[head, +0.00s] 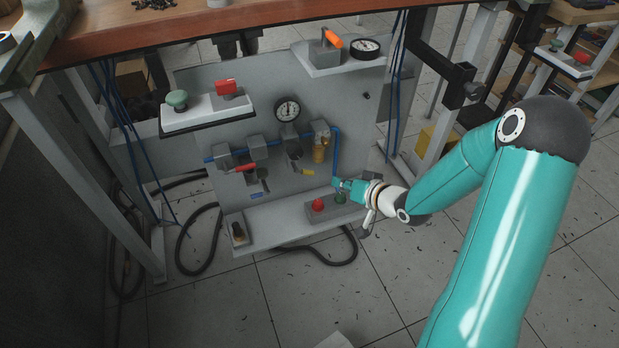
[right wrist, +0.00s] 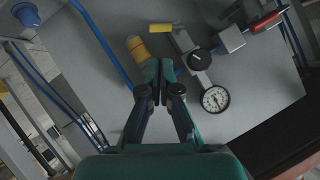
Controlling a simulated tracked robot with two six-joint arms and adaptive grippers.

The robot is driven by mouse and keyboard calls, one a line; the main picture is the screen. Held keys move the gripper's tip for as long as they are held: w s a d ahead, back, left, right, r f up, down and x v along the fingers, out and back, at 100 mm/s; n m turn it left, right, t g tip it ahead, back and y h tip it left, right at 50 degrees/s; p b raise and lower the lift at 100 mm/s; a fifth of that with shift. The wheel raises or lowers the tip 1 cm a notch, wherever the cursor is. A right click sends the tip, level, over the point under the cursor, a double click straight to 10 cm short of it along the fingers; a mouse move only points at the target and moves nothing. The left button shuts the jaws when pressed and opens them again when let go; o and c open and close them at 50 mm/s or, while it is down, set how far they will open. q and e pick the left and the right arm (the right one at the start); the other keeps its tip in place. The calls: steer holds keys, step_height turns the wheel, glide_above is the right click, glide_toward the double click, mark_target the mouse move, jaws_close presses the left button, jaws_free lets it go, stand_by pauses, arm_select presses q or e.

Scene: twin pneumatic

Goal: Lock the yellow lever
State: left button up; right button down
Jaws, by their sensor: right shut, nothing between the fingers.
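The yellow lever (head: 303,171) sits on a valve of the grey panel, right of the red lever and below the round gauge. In the right wrist view the yellow lever (right wrist: 160,28) lies beyond the fingertips, apart from them. My right gripper (head: 338,184) is at the right part of the panel, right of and slightly below the yellow lever. In the right wrist view my right gripper (right wrist: 160,66) has its teal fingers together and empty, close to the brass-coloured cylinder (right wrist: 138,47). My left gripper is in neither view.
The red lever (head: 245,168) is left of the yellow one, with a blue pipe (head: 336,150) to the right. The gauge (head: 287,109) is above. A red button (head: 318,205) and green button (head: 340,198) sit on the lower shelf, near my right gripper.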

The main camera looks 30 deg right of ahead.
mark_target(309, 173)
steer(key=b+x, duration=0.3)
steer(key=x, duration=0.8)
steer(key=shift+w+a+f, duration=0.1)
steer(key=shift+f, duration=0.1)
steer(key=shift+w+b, duration=0.2)
steer(key=shift+b, duration=0.1)
